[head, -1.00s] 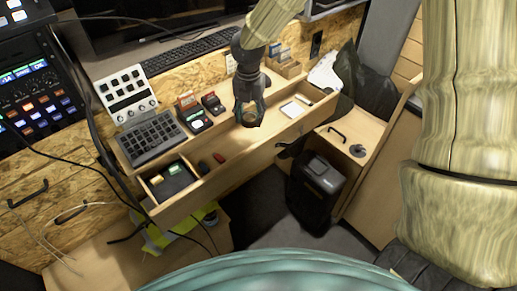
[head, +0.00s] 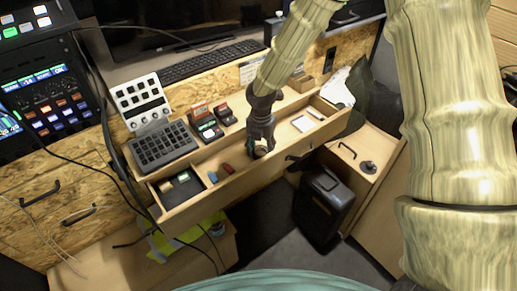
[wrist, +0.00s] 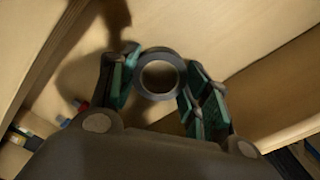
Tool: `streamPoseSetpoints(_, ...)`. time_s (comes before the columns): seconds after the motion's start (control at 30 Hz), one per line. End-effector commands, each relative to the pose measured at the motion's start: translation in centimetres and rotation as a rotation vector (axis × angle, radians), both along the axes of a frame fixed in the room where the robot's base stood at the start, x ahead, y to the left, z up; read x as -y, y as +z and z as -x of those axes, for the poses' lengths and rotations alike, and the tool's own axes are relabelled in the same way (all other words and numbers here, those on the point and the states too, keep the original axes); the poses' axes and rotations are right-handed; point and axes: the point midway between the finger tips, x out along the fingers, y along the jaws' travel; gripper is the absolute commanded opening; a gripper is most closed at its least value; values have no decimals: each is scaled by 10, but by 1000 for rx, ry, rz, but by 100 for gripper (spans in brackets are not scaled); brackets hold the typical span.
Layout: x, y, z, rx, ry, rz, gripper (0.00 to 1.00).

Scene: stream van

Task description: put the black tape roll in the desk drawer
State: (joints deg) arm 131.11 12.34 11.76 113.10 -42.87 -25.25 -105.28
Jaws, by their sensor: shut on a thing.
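The black tape roll (wrist: 160,55) is a dark ring with a pale inner core, held between the two teal-padded fingers of my gripper (wrist: 158,88) in the wrist view. In the head view my gripper (head: 260,150) points down into the open desk drawer (head: 240,178), and the roll (head: 260,152) shows small at the fingertips. The drawer is pulled out, with pale wooden walls. The roll is over or inside the drawer's middle; whether it touches the drawer floor I cannot tell.
The drawer also holds a red item (head: 228,168), a blue item (head: 213,177), a black tray (head: 181,188) at left and a white card (head: 303,123) at right. A keypad (head: 162,146) stands behind it. A black bin (head: 323,200) stands below right.

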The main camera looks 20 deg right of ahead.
Motion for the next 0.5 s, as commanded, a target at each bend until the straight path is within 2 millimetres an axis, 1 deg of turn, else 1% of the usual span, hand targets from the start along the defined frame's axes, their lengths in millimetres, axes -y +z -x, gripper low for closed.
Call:
streamPoseSetpoints(0.37, 1, -4, 0, 1, -2, -1, 24)
streamPoseSetpoints(0.4, 1, -4, 0, 1, -2, 0, 51)
streamPoseSetpoints(0.5, 1, -4, 0, 1, -3, 0, 69)
